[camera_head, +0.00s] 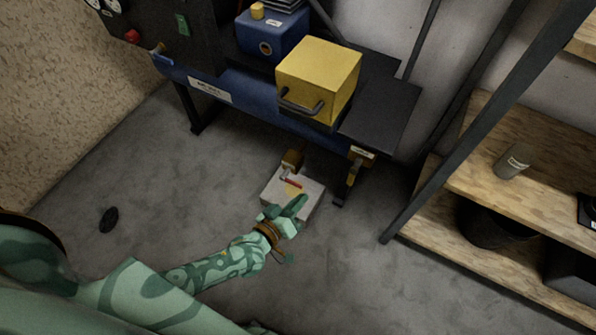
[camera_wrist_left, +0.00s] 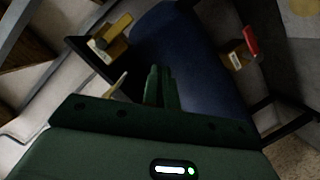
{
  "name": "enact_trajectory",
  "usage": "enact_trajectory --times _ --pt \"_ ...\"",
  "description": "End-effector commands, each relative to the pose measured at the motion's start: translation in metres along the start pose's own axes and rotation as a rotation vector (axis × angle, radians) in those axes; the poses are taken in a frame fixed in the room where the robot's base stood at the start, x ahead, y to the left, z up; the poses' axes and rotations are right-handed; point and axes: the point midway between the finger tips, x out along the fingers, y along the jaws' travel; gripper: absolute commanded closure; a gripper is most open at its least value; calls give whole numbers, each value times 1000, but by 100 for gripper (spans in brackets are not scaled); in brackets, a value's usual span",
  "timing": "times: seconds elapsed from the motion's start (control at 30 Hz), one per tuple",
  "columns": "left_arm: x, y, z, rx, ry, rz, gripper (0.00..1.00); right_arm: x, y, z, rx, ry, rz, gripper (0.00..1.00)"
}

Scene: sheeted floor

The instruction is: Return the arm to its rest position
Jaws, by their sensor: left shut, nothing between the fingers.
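My left arm (camera_head: 205,272) is green with darker patterns and reaches in from the lower left over the floor. My left gripper (camera_head: 298,205) is at its end, with its fingers together and empty. In the head view it overlaps the near edge of a pale flat box (camera_head: 312,193) on the floor; I cannot tell whether it touches. The shut fingers (camera_wrist_left: 160,84) also show in the left wrist view, in front of a dark blue surface (camera_wrist_left: 195,60). My right gripper is not in view.
A dark blue bench (camera_head: 235,97) carries a yellow box (camera_head: 318,75) with a handle. A red-handled item (camera_head: 291,183) lies on the pale box. A wooden shelf (camera_head: 462,262) with a dark metal post (camera_head: 470,125) stands right. Grey floor (camera_head: 150,190) is mostly clear at left.

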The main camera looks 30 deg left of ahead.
Motion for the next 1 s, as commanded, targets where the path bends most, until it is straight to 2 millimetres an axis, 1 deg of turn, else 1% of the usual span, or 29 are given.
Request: enact_trajectory --times 0.27,0.37,0.47,0.53,0.57,0.6,0.67,0.7,0.73,0.77,0.8,0.87,0.9,0.97,1.0 --pt "0 0 0 0 0 0 100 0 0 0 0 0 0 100" --pt "0 0 4 20 -23 -1 100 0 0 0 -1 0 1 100" --pt "-2 -2 27 137 -142 4 100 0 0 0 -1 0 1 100" --pt "-10 -18 53 302 -294 -11 100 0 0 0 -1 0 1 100" --pt "-23 -31 69 382 -382 -31 100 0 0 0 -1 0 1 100" --pt "-45 -51 91 480 -499 -61 100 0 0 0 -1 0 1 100" --pt "-84 -82 118 601 -666 -109 100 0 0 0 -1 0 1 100" --pt "-113 -101 133 669 -770 -139 100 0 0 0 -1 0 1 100" --pt "-135 -115 142 712 -844 -162 100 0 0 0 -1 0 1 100" --pt "-158 -127 151 752 -916 -182 100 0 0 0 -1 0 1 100" --pt "-190 -143 160 799 -1011 -210 100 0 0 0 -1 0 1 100" --pt "-235 -162 170 852 -1136 -244 100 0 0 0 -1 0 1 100" --pt "-263 -171 175 878 -1207 -262 100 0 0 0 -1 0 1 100" --pt "-303 -182 180 906 -1303 -287 100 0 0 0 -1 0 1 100" --pt "-329 -188 182 918 -1358 -302 100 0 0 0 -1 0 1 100"
